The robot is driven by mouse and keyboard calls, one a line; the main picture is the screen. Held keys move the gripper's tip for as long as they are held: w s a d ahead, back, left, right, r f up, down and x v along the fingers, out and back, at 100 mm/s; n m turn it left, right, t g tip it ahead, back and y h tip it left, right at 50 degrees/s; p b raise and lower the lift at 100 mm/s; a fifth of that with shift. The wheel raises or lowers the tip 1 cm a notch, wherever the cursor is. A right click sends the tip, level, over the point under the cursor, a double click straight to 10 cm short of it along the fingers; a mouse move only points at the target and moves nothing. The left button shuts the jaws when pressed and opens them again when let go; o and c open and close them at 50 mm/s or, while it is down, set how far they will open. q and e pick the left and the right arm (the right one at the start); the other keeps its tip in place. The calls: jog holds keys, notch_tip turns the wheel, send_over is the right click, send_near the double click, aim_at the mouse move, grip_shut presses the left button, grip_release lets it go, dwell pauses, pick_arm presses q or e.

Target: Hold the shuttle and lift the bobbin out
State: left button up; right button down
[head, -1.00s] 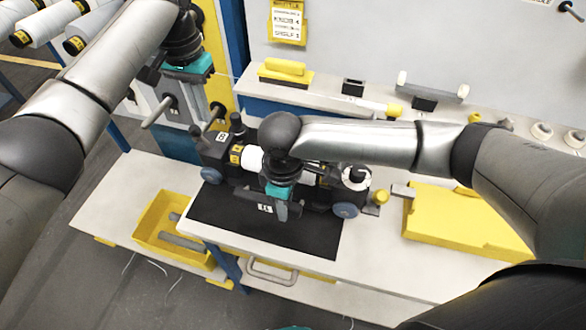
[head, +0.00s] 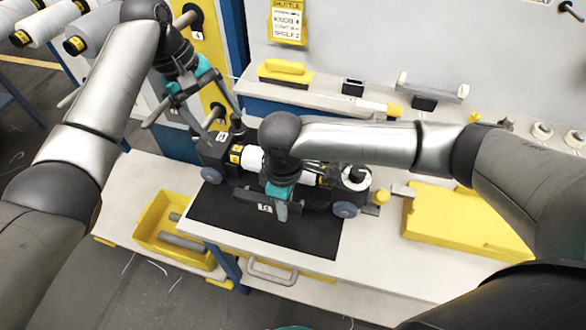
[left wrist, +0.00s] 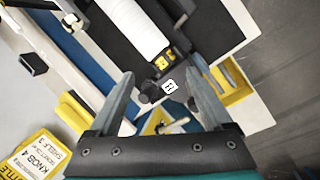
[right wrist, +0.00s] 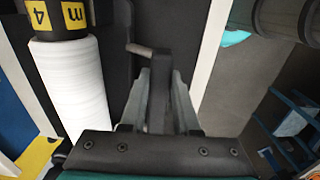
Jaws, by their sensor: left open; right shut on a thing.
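The black shuttle (head: 213,150), with blue wheels, sits on the black mat (head: 290,233) on the bench. The white bobbin (head: 252,158) with yellow-and-black end bands lies in it. The bobbin also shows in the left wrist view (left wrist: 137,27) and the right wrist view (right wrist: 75,85). My right gripper (right wrist: 160,78) is shut on a thin dark part of the shuttle, beside the bobbin, and hides the shuttle's middle in the head view. My left gripper (head: 226,122) is open and empty, above and behind the shuttle's left end. In the left wrist view its fingers (left wrist: 162,100) are apart, short of the bobbin's banded end.
A yellow bin (head: 150,243) with grey rods stands at the lower left. A yellow block (head: 460,220) lies on the bench at right. Pegs stick out of the cabinet near my left gripper.

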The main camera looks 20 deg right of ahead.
aim_at(248, 152)
pick_arm(q)
jog(key=shift+o, duration=1)
jog(key=n, duration=0.2)
jog(key=n+h, duration=0.1)
jog(key=shift+s+f, duration=0.15)
jog(key=shift+s, duration=0.1)
jog(key=d+f+n, duration=0.1)
jog(key=f, duration=0.2)
jog(key=d+f+n, duration=0.1)
jog(key=d+f, duration=0.1)
jog(key=f, duration=0.2)
jog(key=s+d+f+n, duration=0.1)
jog(key=f+n, duration=0.1)
jog(key=f, duration=0.2)
jog(key=shift+d+h, duration=0.4)
grip_shut()
